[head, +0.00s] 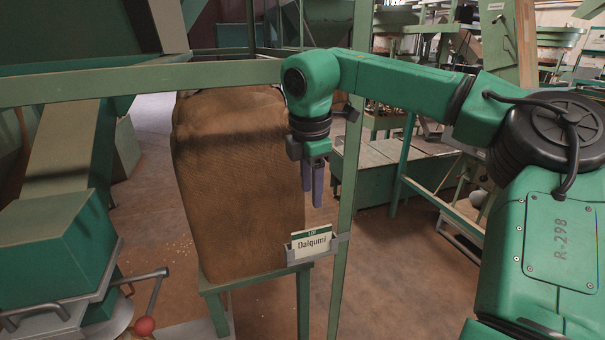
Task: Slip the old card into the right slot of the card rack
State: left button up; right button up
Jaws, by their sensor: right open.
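A white card (312,245) with a green top strip and the printed name "Daiqumi" stands in the left part of the small grey card rack (342,240). The rack is fixed at a green post, in front of the sack. No card shows in the right part of the rack. My right gripper (313,202) points down above the rack, its two bluish-grey fingers open and empty. The fingertips are apart from the card. My left gripper is out of view.
A big brown sack (235,170) stands on a green stand just left of the rack. The green post (342,200) rises beside my right gripper. A green hopper machine (50,240) with a red-knobbed lever (145,325) is at the left.

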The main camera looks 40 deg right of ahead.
send_near(312, 230)
jog(key=f, duration=0.3)
jog(key=f+p, duration=0.1)
jog(key=f, duration=0.2)
jog(key=w+d+f, duration=0.1)
jog(key=f, duration=0.1)
jog(key=shift+d+f+p, duration=0.1)
jog(key=shift+f+p, duration=0.1)
jog(key=shift+p, duration=0.1)
jog(key=shift+f, duration=0.5)
jog(key=shift+r, duration=0.1)
grip_shut()
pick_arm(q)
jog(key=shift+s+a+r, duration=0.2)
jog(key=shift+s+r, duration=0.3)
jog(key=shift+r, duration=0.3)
pick_arm(e)
jog(key=shift+r, duration=0.15)
